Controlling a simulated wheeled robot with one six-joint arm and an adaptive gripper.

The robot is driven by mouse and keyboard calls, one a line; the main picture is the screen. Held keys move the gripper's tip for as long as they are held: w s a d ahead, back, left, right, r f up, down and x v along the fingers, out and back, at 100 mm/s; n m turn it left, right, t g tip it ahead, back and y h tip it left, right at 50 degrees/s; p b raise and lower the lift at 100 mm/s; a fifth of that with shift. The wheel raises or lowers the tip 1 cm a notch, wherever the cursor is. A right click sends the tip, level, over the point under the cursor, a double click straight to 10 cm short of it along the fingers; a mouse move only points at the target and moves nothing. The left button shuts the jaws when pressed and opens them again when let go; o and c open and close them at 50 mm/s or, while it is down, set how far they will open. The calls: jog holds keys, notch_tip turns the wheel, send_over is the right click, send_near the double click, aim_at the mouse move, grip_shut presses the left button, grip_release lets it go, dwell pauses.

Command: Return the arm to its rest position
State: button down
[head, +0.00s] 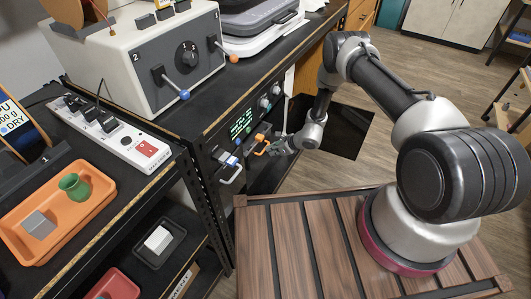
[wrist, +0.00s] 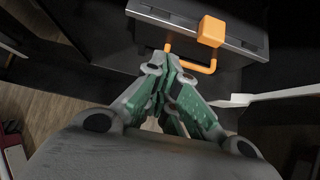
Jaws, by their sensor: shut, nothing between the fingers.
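My arm (head: 385,85) rises from its mount on the slatted wooden deck and bends down at the far end. My gripper (head: 274,147) is beside the front of a black panel unit (head: 238,125) under the counter. In the wrist view its green-padded fingers (wrist: 170,68) are shut together with nothing between them. The fingertips appear close to an orange handle (wrist: 207,67) with an orange block (wrist: 211,31) above it; I cannot tell whether they touch.
A white handle (head: 231,175) sticks out left of the orange one. The counter carries a grey box with levers (head: 150,62). A shelf rack at left holds an orange tray (head: 20,245) with a green pot (head: 74,187) and grey block. Open wooden floor (head: 440,70) lies behind my arm.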

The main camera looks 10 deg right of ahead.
jog(key=v, duration=0.5)
jog(key=shift+s+r, duration=0.1)
jog(key=s+r+n+g+y, duration=0.1)
jog(key=s+r+n+g, duration=0.1)
jog(key=s+r+n, duration=0.3)
jog(key=s+n+g+y, duration=0.1)
jog(key=s+n+g, duration=0.15)
jog(key=s, duration=0.55)
jog(key=s+d+r+n+t+h, duration=0.1)
jog(key=s+d+r+n+h, duration=0.2)
jog(key=r, duration=1.5)
jog(key=s+d+r+n+t+h, duration=0.1)
jog(key=s+d+r+n+h, duration=0.2)
jog(key=s+d+r+n, duration=0.5)
jog(key=s+d+r+n+t+h, duration=0.1)
jog(key=s+d+r+n+h, duration=0.2)
jog(key=r, duration=2.6)
jog(key=s+d+n, duration=0.3)
jog(key=s+d, duration=0.5)
jog(key=shift+s+d+r+n+t, duration=0.2)
jog(key=shift+s+n+t, duration=0.15)
jog(key=shift+s, duration=0.05)
